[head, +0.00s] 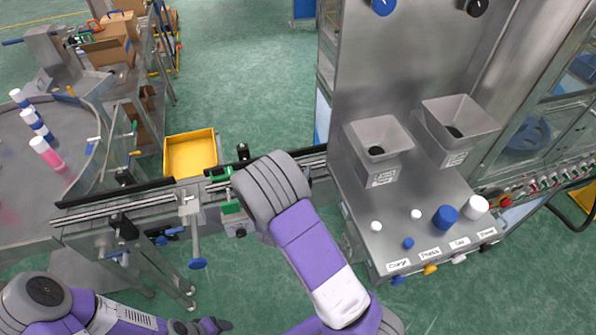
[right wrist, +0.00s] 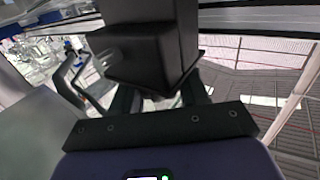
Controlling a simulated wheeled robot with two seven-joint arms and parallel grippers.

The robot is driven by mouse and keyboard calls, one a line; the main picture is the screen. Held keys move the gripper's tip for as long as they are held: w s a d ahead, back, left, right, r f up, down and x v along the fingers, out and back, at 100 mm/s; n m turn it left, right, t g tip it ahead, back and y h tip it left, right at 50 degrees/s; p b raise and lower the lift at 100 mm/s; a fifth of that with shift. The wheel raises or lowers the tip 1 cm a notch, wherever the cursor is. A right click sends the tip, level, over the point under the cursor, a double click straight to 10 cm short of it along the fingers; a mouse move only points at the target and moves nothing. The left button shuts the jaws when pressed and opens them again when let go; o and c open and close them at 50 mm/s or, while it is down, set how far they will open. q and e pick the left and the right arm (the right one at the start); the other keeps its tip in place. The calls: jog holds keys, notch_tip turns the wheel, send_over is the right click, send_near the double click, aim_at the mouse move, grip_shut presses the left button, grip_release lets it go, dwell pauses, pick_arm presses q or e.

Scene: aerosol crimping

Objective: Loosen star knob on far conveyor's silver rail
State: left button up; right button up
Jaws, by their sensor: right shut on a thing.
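The far conveyor's silver rail (head: 150,199) runs across the middle of the head view, with black clamp blocks and green-and-black fittings along it. My right gripper (right wrist: 160,92) is at this rail, just left of the steel machine. In the head view my own grey wrist covers its fingers. In the right wrist view the fingers are shut on a dark part beneath a large black block (right wrist: 150,55). The star knob's shape is not clear in either view; the grip hides it.
A steel machine (head: 405,215) with two hoppers, small caps and labels stands at the right. A yellow bin (head: 190,153) is behind the rail. A turntable (head: 30,195) with several bottles is at the left. A blue-knobbed post (head: 196,240) hangs in front of the rail.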

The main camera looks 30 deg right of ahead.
jog(key=shift+w+d+r, duration=0.1)
jog(key=shift+r, duration=0.25)
jog(key=o, duration=1)
jog(key=shift+f, duration=0.1)
jog(key=shift+s+a+f, duration=0.1)
jog(key=shift+s+a, duration=0.25)
jog(key=shift+a, duration=0.05)
jog(key=v, duration=0.6)
jog(key=shift+s+a+b, duration=0.15)
jog(key=shift+s+b, duration=0.15)
